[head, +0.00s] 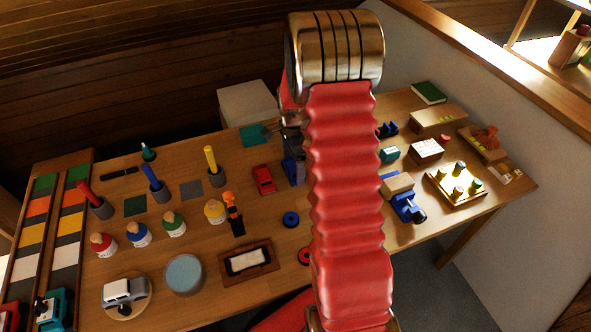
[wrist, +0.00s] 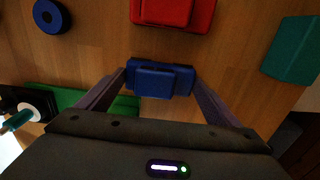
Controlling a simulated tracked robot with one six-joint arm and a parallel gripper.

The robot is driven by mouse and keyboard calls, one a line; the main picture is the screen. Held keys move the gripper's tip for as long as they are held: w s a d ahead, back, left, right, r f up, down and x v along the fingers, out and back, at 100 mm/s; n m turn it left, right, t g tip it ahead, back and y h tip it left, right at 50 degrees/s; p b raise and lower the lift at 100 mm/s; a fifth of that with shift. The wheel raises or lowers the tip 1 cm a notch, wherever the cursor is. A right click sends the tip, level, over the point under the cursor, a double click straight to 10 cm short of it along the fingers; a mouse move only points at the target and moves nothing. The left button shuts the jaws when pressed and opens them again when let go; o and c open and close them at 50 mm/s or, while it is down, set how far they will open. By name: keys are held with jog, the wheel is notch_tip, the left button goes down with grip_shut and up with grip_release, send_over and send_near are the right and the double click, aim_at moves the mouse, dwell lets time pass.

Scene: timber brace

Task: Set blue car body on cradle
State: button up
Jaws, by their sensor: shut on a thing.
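The blue car body (wrist: 157,79) is between the two fingertips in the wrist view, and my gripper (wrist: 160,72) is shut on it. In the head view a blue piece (head: 291,172) shows just left of my red arm, below my gripper; the arm hides part of this area. Whether it touches the table I cannot tell. I cannot pick out the cradle with certainty.
A red car (head: 264,180) lies just left of the blue piece; red bodywork also shows in the wrist view (wrist: 172,12). A blue ring (head: 290,218) lies in front. A blue clamp (head: 408,208) and pegged board (head: 440,190) stand right.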

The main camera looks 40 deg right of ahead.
aim_at(293, 164)
jog(key=shift+r, duration=0.1)
jog(key=shift+c, duration=0.5)
notch_tip(293, 164, up, 12)
jog(key=w+a, duration=0.2)
jog(key=a, duration=0.6)
jog(key=w+a, duration=0.2)
jog(key=a, duration=0.7)
jog(key=shift+w+a, duration=0.25)
jog(key=shift+w, duration=0.05)
jog(key=shift+s, duration=0.1)
